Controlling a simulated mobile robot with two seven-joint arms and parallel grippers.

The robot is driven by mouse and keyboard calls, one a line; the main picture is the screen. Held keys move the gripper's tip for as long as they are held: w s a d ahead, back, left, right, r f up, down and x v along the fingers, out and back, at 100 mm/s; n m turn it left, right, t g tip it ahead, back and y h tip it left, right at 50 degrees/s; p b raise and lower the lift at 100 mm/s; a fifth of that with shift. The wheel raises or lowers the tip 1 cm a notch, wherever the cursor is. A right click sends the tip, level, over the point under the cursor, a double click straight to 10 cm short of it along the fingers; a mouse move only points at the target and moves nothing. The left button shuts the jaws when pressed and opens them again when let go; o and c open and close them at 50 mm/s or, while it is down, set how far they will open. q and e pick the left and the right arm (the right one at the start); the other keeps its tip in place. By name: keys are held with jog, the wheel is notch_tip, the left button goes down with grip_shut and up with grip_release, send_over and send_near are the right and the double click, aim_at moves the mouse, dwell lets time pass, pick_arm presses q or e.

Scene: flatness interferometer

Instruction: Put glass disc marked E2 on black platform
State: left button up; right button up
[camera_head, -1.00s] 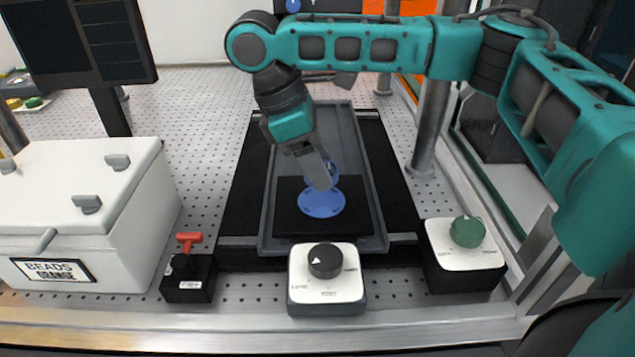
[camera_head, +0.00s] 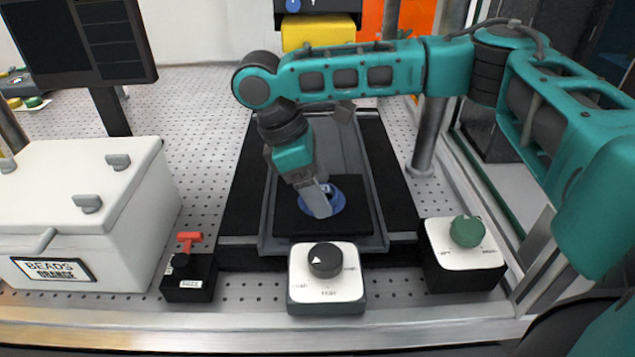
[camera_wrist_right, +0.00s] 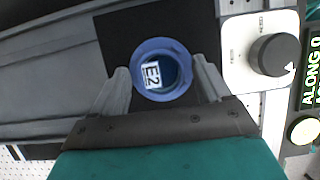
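The glass disc marked E2 (camera_wrist_right: 162,72) shows in the right wrist view as a round blue piece with a white label, between my two right fingers. The fingers meet its rim on both sides. In the head view the blue disc (camera_head: 338,203) is low over the black platform (camera_head: 356,223), partly hidden behind a finger. I cannot tell whether it touches the platform. The platform also shows in the right wrist view (camera_wrist_right: 120,35). My right gripper (camera_head: 322,207) points down at the disc and looks shut on it. My left gripper is out of view.
A white box with a dark knob (camera_head: 325,260) stands just in front of the platform. A box with a green knob (camera_head: 466,232) is at right. A red-handled switch (camera_head: 189,240) and a white beads box (camera_head: 80,215) stand at left. A metal post (camera_head: 426,140) rises behind right.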

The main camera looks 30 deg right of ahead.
jog(key=shift+o, duration=0.3)
jog(key=shift+r, duration=0.15)
jog(key=v, duration=1.2)
